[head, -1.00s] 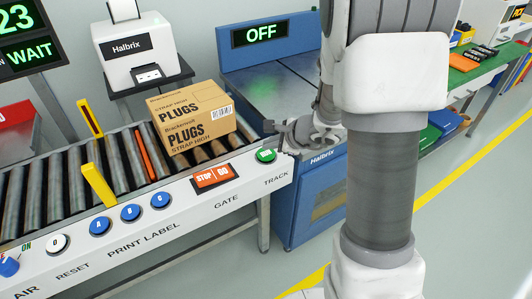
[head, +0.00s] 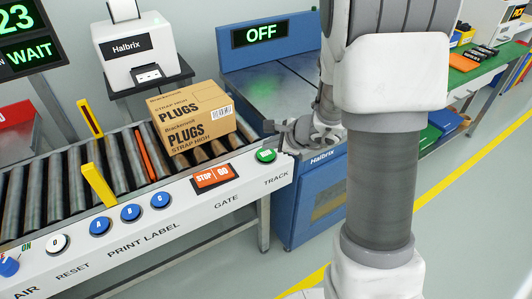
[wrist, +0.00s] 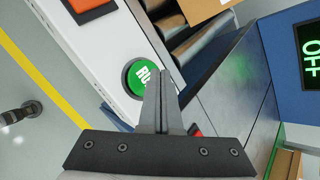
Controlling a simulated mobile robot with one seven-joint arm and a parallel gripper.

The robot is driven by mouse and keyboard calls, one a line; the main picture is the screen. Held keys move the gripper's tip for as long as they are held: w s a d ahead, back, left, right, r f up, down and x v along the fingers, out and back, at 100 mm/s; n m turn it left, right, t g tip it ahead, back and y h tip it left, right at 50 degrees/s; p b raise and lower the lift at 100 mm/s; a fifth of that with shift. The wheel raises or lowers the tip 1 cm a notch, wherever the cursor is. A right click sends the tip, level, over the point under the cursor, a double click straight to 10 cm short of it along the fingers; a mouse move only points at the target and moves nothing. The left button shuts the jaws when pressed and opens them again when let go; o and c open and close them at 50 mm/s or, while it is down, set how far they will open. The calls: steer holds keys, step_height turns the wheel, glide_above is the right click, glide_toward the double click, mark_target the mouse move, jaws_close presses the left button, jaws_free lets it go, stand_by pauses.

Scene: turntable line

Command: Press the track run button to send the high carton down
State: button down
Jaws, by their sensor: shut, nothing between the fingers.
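The green track run button (head: 266,155) sits at the right end of the white control panel, above the word TRACK. It also shows in the wrist view (wrist: 142,77), marked "RU", with the rest of its label hidden behind my fingers. My gripper (head: 268,128) is shut and empty, close to the button; whether the tips touch it I cannot tell. In the wrist view its fingers (wrist: 160,85) overlap the button's right edge. The high carton (head: 193,118), brown and printed "PLUGS" and "STRAP HIGH", rests on the rollers, left of my gripper.
A blue Halbrix machine (head: 262,70) with a sign reading OFF stands beyond the conveyor's right end. The orange STOP/GO gate switch (head: 213,177) and several blue print label buttons (head: 131,212) line the panel. Yellow posts (head: 98,185) stand at the rollers. A label printer (head: 140,50) is behind.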

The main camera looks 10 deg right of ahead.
mark_target(270, 155)
steer(key=shift+f, duration=0.2)
steer(key=shift+f+b, duration=0.3)
steer(key=shift+b, duration=0.45)
steer(key=shift+f+b, duration=0.5)
steer(key=shift+b, duration=0.1)
stand_by(0.4)
steer(key=shift+r, duration=0.1)
steer(key=shift+r+p, duration=0.65)
steer(key=shift+r, duration=0.2)
steer(key=shift+r+p, duration=1.85)
steer(key=shift+r, duration=0.7)
